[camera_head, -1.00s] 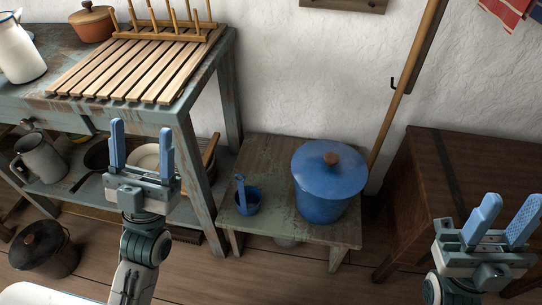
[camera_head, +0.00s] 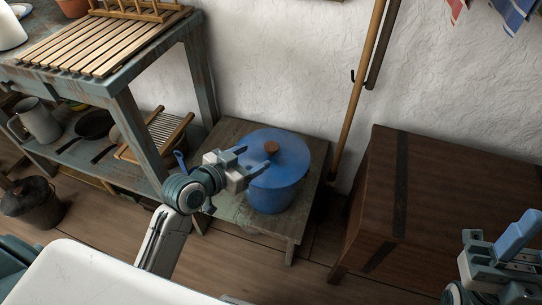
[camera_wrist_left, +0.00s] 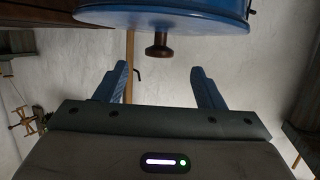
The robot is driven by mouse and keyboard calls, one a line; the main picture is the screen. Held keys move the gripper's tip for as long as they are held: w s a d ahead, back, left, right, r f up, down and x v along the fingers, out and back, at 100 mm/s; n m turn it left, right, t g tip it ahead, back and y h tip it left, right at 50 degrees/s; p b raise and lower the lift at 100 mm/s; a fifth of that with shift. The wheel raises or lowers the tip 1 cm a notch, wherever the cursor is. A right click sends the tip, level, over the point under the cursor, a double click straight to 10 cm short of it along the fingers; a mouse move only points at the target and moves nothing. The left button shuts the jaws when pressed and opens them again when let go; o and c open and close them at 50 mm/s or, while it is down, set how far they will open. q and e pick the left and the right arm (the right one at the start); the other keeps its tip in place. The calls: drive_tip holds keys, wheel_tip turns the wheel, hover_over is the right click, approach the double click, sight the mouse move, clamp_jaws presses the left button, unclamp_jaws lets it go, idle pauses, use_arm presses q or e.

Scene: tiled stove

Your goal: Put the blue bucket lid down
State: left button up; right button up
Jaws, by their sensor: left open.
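The blue lid (camera_head: 290,150) with a brown knob (camera_head: 271,147) sits on the blue bucket (camera_head: 275,195), which stands on a low worn bench. My left gripper (camera_head: 252,160) is open at the left side of the lid, its fingers pointing toward the knob and partly covering the lid's near-left edge. In the left wrist view the lid (camera_wrist_left: 165,20) appears upside down at the top, with the knob (camera_wrist_left: 159,47) just beyond and between the open fingertips (camera_wrist_left: 160,70). Nothing is held. My right gripper (camera_head: 520,240) is at the right edge, partly cut off.
The bench (camera_head: 232,212) has some bare top left of the bucket; a small blue ladle or cup (camera_head: 180,158) shows behind my left arm. A shelf table (camera_head: 120,80) is at the left, a dark wooden chest (camera_head: 430,195) at the right, and a pole (camera_head: 358,100) behind.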

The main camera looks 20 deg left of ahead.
sight(272, 145)
use_arm(q)
drive_tip(key=x, duration=0.2)
drive_tip(key=b+x, duration=0.1)
drive_tip(key=x, duration=0.2)
drive_tip(key=b+x, duration=0.1)
drive_tip(key=x, duration=0.2)
drive_tip(key=shift+w+r, duration=0.2)
drive_tip(key=c, duration=1.3)
drive_tip(key=shift+r, duration=0.15)
